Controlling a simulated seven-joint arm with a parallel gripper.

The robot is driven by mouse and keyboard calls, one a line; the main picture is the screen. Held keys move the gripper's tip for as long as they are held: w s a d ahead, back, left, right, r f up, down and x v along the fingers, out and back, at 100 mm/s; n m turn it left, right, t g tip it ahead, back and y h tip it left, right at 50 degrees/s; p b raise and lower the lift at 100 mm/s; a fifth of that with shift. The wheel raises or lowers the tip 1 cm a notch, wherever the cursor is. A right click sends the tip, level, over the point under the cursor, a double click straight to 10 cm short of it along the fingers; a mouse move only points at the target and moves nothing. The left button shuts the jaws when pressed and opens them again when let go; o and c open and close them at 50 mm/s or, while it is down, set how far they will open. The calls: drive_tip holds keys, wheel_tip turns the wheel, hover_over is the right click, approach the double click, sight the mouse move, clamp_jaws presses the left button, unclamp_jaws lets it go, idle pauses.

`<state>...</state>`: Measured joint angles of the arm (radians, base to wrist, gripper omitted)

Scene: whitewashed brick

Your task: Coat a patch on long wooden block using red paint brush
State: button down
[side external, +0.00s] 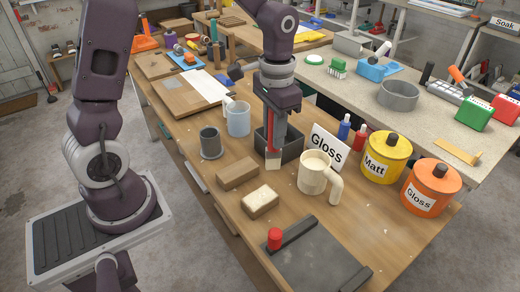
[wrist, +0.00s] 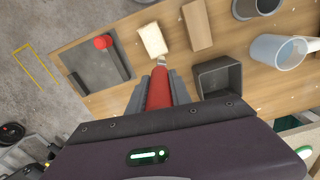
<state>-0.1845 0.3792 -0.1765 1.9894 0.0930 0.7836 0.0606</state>
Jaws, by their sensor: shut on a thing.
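My gripper (side external: 272,128) is shut on the red paint brush (side external: 273,142), which hangs bristles down over the table. In the wrist view the brush's red handle (wrist: 160,88) sits between my fingers, its pale tip pointing toward the blocks. The long wooden block (side external: 237,175) lies plain and brown on the table, left of the brush tip; it also shows in the wrist view (wrist: 197,25). A shorter block with a cream top (side external: 260,203) lies nearer the front, and in the wrist view (wrist: 152,39). The brush is apart from both blocks.
A dark open box (side external: 290,156) stands just behind the brush. A grey plate with a red knob (side external: 318,262) lies in front.

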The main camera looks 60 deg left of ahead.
drive_tip(key=w+a, duration=0.2)
drive_tip(key=a, duration=1)
drive_tip(key=shift+f, duration=3.9)
drive_tip(key=shift+s, duration=5.6)
drive_tip(key=shift+w, duration=5.6)
wheel_tip(320, 180, up, 8)
drive_tip(key=shift+f, duration=0.3)
